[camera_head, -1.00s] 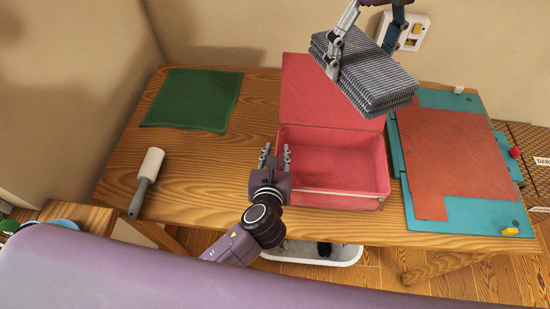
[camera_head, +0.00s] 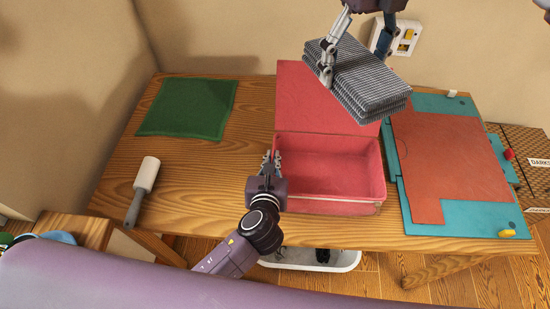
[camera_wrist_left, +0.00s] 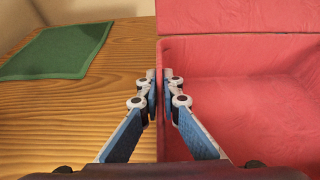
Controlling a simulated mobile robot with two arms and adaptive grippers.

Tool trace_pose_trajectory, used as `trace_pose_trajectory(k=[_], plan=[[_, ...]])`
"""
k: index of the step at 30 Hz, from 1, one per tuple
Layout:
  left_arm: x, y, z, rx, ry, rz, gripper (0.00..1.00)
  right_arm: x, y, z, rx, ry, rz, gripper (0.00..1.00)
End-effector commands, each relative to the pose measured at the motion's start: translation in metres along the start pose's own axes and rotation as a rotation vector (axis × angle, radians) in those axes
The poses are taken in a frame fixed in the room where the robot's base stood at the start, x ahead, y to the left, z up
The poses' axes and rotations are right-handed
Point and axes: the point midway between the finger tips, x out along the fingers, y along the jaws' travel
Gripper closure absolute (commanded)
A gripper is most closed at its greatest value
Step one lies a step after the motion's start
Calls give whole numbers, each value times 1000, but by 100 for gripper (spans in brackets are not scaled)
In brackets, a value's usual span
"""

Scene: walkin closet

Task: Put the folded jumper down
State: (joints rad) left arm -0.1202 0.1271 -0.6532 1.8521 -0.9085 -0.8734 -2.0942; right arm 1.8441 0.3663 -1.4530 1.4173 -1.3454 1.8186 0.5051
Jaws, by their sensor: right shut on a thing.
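The folded jumper (camera_head: 368,85), dark and light striped, hangs level in the air in the head view, in front of the upper part of the open red box's lid (camera_head: 315,98). My right gripper (camera_head: 326,72) is shut on its left edge. The red box (camera_head: 345,162) stands open and empty on the table. My left gripper (camera_head: 271,161) is at the box's left wall. In the left wrist view its fingertips (camera_wrist_left: 160,87) are close together, one on each side of that wall; whether they press on it is unclear.
A green cloth (camera_head: 187,108) lies at the back left of the wooden table (camera_head: 200,190), with a lint roller (camera_head: 143,190) in front. A teal board with a rust-red sheet (camera_head: 440,155) lies right of the box. A wall switch panel (camera_head: 404,38) is behind.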

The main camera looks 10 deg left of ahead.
Motion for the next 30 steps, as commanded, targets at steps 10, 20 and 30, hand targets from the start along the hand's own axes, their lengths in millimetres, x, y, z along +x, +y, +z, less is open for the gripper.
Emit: trace_pose_trajectory(k=[10, 20, 30], plan=[[0, 0, 0, 0, 1, -1, 100, 34, -4, 5, -121, 8, 4, 62], [0, 0, 0, 0, 0, 0, 100, 166, -8, 11, -630, 10, 8, 62], [0, 0, 0, 0, 0, -1, 100, 250, -1, 2, -1002, 2, 2, 62]])
